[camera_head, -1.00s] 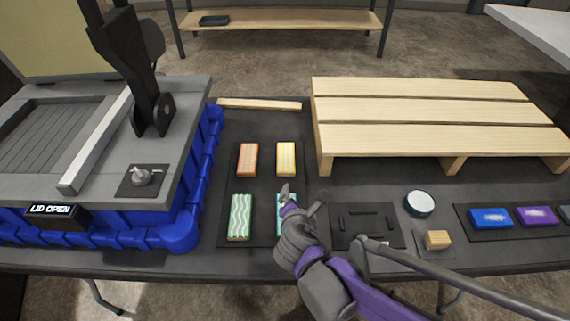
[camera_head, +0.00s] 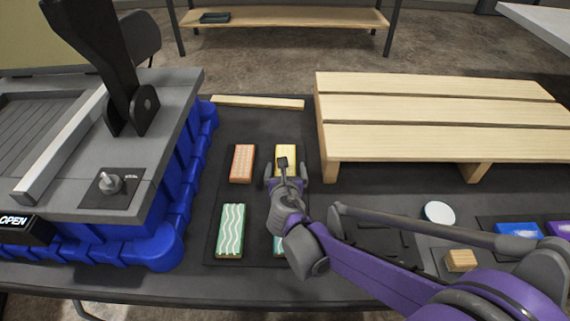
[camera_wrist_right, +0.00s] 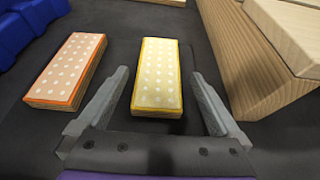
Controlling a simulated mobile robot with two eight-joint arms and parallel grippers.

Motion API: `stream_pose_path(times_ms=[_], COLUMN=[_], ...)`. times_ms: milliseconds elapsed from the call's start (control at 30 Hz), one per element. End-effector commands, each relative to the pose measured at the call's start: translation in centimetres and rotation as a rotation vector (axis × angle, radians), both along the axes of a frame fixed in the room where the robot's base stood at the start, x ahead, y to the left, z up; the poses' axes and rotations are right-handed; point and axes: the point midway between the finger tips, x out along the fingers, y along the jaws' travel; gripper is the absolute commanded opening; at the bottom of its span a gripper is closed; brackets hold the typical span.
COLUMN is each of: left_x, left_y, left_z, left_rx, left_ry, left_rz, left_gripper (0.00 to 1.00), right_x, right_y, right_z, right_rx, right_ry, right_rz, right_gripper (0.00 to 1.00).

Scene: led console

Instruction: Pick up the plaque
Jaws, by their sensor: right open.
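Several plaques lie on a dark mat (camera_head: 212,190). The yellow dotted plaque (camera_head: 286,152) is at the back right, and it also shows in the right wrist view (camera_wrist_right: 158,75). The orange dotted plaque (camera_head: 243,163) is to its left, also in the right wrist view (camera_wrist_right: 68,70). A green wavy plaque (camera_head: 231,231) is at the front left. Another green plaque (camera_head: 278,245) is mostly hidden by my right arm. My right gripper (camera_head: 286,176) is open; in the right wrist view its fingers (camera_wrist_right: 158,100) are on either side of the yellow plaque's near end, apart from it. My left gripper is not in view.
A wooden slatted platform (camera_head: 430,112) stands close to the right of the plaques. A blue bin (camera_head: 150,245) with a grey top is at the left. A wooden strip (camera_head: 258,102) lies behind. A wood block (camera_head: 460,260), white disc (camera_head: 439,213) and blue piece (camera_head: 518,232) are at the right.

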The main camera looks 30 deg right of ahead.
Motion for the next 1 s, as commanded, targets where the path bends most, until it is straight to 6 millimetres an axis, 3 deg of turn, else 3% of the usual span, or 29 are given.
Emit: stream_pose_path(times_ms=[200,433,900,1000], left_x=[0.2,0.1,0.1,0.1], left_y=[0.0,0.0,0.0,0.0], left_z=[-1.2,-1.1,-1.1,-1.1], left_rx=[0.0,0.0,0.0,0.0], left_ry=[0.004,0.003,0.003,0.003], left_rz=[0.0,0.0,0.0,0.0], left_gripper=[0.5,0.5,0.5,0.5], right_x=[2.6,2.6,2.6,2.6], right_y=[-1.4,-1.4,-1.4,-1.4], right_z=[-1.2,-1.1,-1.1,-1.1], right_rx=[0.0,0.0,0.001,0.001], right_ry=[0.001,0.0,0.001,0.001], right_rz=[-0.001,-0.001,-0.001,-0.001], right_gripper=[1.0,0.98,0.15,0.15])
